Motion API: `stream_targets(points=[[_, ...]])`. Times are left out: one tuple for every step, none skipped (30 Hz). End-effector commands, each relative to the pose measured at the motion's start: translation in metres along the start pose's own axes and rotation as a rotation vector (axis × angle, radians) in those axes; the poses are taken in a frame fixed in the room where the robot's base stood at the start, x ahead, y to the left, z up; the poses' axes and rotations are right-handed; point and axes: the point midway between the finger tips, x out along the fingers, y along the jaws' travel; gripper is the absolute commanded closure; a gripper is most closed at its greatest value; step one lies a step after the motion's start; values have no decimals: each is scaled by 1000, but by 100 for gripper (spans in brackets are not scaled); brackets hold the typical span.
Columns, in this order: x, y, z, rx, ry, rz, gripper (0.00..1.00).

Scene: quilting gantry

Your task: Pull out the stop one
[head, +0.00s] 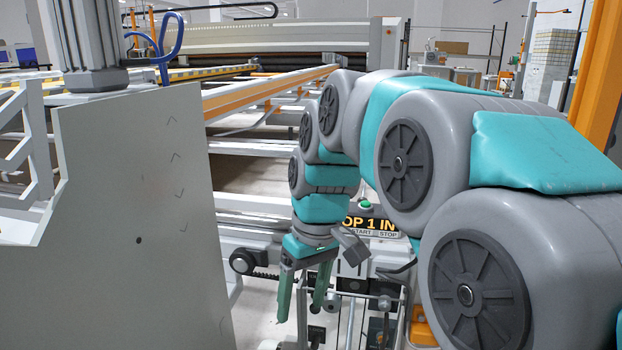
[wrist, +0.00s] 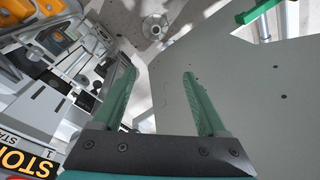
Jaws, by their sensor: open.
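The black sign with yellow letters (head: 370,223), reading "OP 1 IN", sits low in the middle of the head view, partly hidden by my arm. Small START and STOP labels show under it, and a green button (head: 365,204) stands above it. The red stop button is not clearly visible in the head view. In the wrist view the sign (wrist: 26,162) shows "STO" at the lower left, with a sliver of red at the bottom edge. My gripper (head: 303,288) points down, left of the sign; its green fingers (wrist: 157,78) are apart with nothing between them.
A large grey panel (head: 140,200) stands close on the left; it also fills the right of the wrist view (wrist: 250,90). Machine rails (head: 270,92) run behind. Fittings and rods (head: 350,285) crowd the space below the sign. An orange post (head: 595,70) stands at right.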

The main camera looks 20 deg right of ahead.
Motion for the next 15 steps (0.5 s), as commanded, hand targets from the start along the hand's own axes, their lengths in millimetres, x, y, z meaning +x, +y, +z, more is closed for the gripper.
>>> stream_targets(points=[[-17, 11, -18, -19, 23, -9, 25], [-28, 16, -28, -36, 40, -12, 25], [-39, 25, -41, -57, 58, -18, 25], [-48, 32, -50, -72, 75, -19, 25], [-57, 38, -58, -87, 88, -21, 25], [-69, 48, -68, -108, 107, -22, 25], [-77, 56, -76, -122, 120, -23, 25], [-86, 64, -83, -138, 137, -21, 25], [-97, 74, -92, -158, 156, -20, 25], [-105, 83, -98, -173, 168, -19, 25], [-113, 92, -104, -187, 183, -16, 25], [-124, 103, -111, -206, 204, -9, 25], [-131, 112, -115, -219, 216, -5, 25], [-137, 121, -119, -233, 227, -2, 25], [-147, 132, -123, -251, 244, 7, 25]])
